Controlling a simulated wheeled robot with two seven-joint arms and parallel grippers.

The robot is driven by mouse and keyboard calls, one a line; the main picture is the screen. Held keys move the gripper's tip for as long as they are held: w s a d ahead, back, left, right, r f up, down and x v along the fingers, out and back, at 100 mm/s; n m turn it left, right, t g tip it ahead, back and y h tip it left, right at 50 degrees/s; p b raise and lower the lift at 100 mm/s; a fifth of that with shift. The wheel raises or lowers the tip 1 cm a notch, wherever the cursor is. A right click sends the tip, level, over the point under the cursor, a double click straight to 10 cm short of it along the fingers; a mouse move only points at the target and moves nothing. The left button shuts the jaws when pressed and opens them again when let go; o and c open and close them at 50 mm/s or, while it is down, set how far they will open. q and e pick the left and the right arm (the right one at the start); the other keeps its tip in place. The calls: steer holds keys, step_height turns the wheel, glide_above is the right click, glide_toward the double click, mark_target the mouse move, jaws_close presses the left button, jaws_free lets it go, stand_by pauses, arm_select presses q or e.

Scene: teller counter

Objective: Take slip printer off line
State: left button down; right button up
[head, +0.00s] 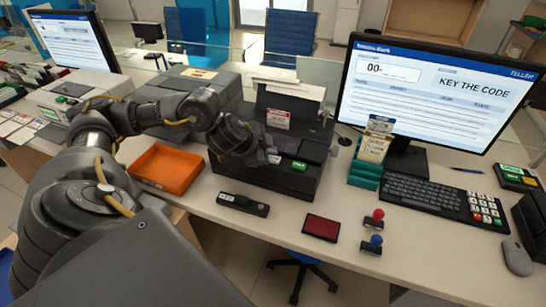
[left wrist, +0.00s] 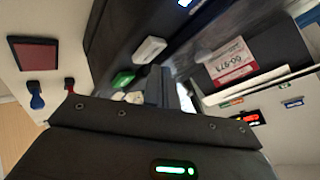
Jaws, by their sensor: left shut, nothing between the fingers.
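The slip printer (head: 312,150) is a black box on the counter at centre, with white paper (head: 290,91) standing at its back and a red-and-white label (head: 278,119). A green button (head: 299,166) sits on its front top. In the left wrist view the green button (left wrist: 122,80) and a pale grey button (left wrist: 150,49) show side by side on the dark housing. My left gripper (head: 273,157) is shut and empty, over the printer's front top, left of the green button. I cannot tell whether its tips touch the printer. My right gripper is out of view.
An orange tray (head: 166,168) lies left of the printer. In front are a black handheld device (head: 243,205), a dark red pad (head: 321,228) and two stamps, red (head: 374,218) and blue (head: 372,244). A monitor (head: 430,100) reading "KEY THE CODE" and a keyboard (head: 430,195) stand right.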

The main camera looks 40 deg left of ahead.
arm_select(q)
steer(key=shift+f, duration=0.35)
steer(key=shift+f+b, duration=0.35)
steer(key=shift+f, duration=0.15)
stand_by(0.6)
steer(key=shift+r, duration=0.1)
steer(key=shift+r+p, duration=0.8)
steer(key=shift+p, duration=0.3)
steer(key=shift+r, duration=0.1)
step_height(320, 180, up, 5)
steer(key=p, duration=0.6)
stand_by(0.5)
